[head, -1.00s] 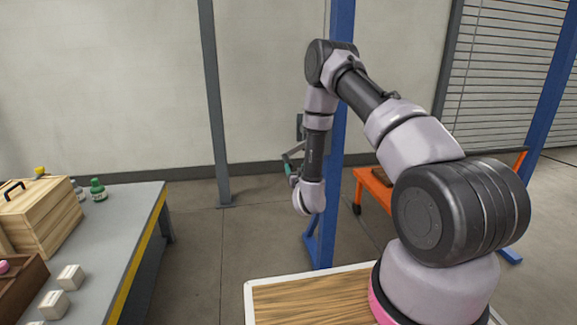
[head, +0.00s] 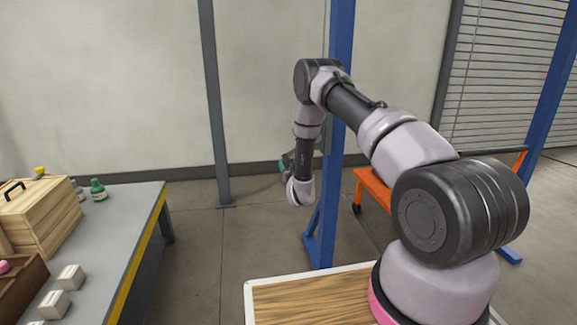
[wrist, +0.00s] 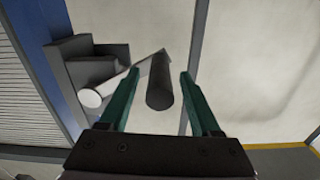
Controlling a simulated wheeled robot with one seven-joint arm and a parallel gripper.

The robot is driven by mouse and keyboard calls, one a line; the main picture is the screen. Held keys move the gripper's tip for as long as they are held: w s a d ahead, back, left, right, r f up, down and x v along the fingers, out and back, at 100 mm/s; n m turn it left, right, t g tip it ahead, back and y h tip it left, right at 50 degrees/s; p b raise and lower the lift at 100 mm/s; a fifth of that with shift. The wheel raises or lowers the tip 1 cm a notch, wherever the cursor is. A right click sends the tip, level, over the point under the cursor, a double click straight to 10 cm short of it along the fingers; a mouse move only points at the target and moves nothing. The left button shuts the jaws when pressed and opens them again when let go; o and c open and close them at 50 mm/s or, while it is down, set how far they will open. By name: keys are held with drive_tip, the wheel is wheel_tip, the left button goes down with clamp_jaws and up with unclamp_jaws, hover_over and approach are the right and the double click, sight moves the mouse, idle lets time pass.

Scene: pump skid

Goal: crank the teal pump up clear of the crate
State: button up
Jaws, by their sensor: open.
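My gripper (wrist: 158,78) is open, with its two teal fingers on either side of a dark cylindrical crank handle (wrist: 159,88). The handle stands between the fingers with gaps showing on both sides. A light grey crank arm (wrist: 120,84) runs from behind the handle to a round pale end at the left. The dark stepped winch body (wrist: 88,62) sits beside the blue post (wrist: 45,25). In the head view my gripper (head: 287,160) is small and partly hidden by my wrist, left of the blue post (head: 341,60). I cannot make out the teal pump or the crate.
An orange cart (head: 372,187) stands behind my arm, partly hidden. A grey workbench (head: 130,205) at the left carries a wooden box (head: 40,213), small pale blocks and bottles. A grey pillar (head: 213,100) stands by the wall. Open floor lies between bench and post.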

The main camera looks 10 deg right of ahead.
clamp_jaws()
idle(1.5)
